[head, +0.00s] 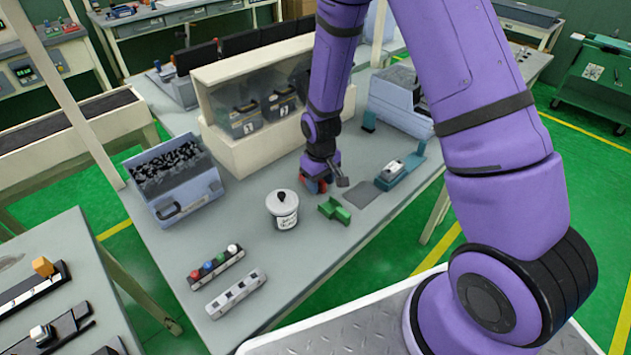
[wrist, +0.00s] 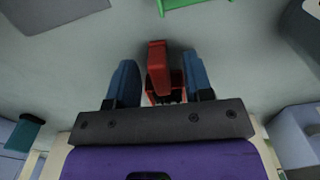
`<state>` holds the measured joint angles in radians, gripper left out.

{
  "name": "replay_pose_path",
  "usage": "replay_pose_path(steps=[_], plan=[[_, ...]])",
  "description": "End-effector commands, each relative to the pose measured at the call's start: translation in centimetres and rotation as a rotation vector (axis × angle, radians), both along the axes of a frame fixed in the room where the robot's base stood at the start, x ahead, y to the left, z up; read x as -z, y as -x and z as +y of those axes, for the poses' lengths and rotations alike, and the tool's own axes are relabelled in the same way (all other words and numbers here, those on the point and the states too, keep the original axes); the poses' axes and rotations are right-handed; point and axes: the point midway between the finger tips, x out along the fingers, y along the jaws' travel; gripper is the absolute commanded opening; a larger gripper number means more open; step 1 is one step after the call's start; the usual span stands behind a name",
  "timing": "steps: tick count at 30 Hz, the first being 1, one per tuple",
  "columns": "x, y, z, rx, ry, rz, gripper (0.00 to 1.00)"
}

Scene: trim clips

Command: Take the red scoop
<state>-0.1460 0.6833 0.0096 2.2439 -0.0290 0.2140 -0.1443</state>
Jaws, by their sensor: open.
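The red scoop (head: 309,185) stands on the grey table, right of the lidded white tub, partly hidden by my gripper in the head view. My gripper (head: 318,178) is low over it, pointing down. In the wrist view, the two blue fingers of my gripper (wrist: 162,72) are apart, one on each side of the red scoop (wrist: 158,65). A gap shows on both sides, narrower on the right. Whether the scoop holds anything cannot be told.
A clear-fronted cabinet (head: 222,135) is behind. A blue-grey bin (head: 190,200) of dark clips is at left. Racks (head: 236,292) lie near the front edge.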

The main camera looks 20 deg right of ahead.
Motion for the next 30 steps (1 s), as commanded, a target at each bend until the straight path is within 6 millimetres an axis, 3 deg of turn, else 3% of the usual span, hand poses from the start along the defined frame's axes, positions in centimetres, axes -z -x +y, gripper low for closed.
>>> replay_pose_path(steps=[2,8,20,30], plan=[[0.0,0.0,0.0,0.0,0.0,0.0,0.45],[0.0,0.0,0.0,0.0,0.0,0.0,0.0],[-0.3,0.0,0.0,0.0,0.0,-0.001,0.0],[-3.8,-0.1,0.0,-0.001,-0.001,-0.004,0.0]])
